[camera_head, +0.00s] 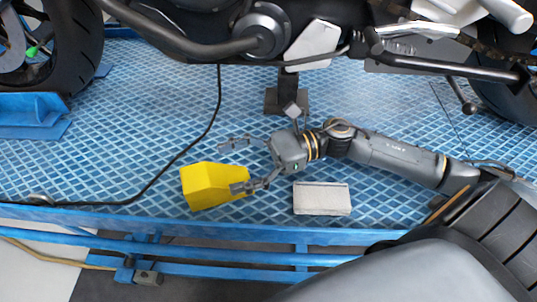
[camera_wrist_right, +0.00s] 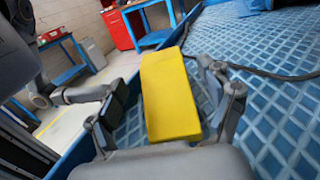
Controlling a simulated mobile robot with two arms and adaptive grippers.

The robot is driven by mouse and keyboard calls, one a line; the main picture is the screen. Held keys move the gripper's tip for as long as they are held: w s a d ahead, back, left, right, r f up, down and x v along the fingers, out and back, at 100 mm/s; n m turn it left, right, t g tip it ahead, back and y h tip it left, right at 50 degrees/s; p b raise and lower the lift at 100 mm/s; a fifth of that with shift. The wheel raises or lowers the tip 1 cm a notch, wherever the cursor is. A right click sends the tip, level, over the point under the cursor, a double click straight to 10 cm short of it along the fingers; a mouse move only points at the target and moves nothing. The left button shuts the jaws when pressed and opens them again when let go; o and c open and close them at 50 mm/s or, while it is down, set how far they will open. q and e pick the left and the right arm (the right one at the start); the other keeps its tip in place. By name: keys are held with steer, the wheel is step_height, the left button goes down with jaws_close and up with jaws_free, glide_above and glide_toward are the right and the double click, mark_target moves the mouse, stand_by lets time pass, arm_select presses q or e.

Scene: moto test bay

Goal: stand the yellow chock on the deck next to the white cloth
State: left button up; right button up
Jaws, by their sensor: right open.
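The yellow chock (camera_head: 212,186) is on the blue deck (camera_head: 110,165) close to its front edge. The white cloth (camera_head: 322,198) lies folded flat on the deck to the right of the chock, with bare deck between them. My right gripper (camera_head: 236,165) is open at the chock's right end. One finger overlaps the chock's near right side and the other is beyond its far side. In the right wrist view the chock (camera_wrist_right: 168,98) shows between the open fingers (camera_wrist_right: 165,92). I cannot tell whether either finger touches it. My left gripper is out of view.
A black cable (camera_head: 178,178) runs over the deck left of the chock. A motorcycle (camera_head: 265,30) stands above the deck's far side, its wheel (camera_head: 75,50) by a blue wheel holder (camera_head: 35,115). A blue rail (camera_head: 200,255) runs below the deck's front edge.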

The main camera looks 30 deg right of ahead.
steer(key=d, duration=0.3)
steer(key=s+d, duration=0.1)
steer(key=d, duration=0.2)
steer(key=shift+s, duration=0.1)
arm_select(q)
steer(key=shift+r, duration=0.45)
arm_select(e)
steer(key=shift+s+d, duration=0.15)
steer(key=shift+d, duration=0.6)
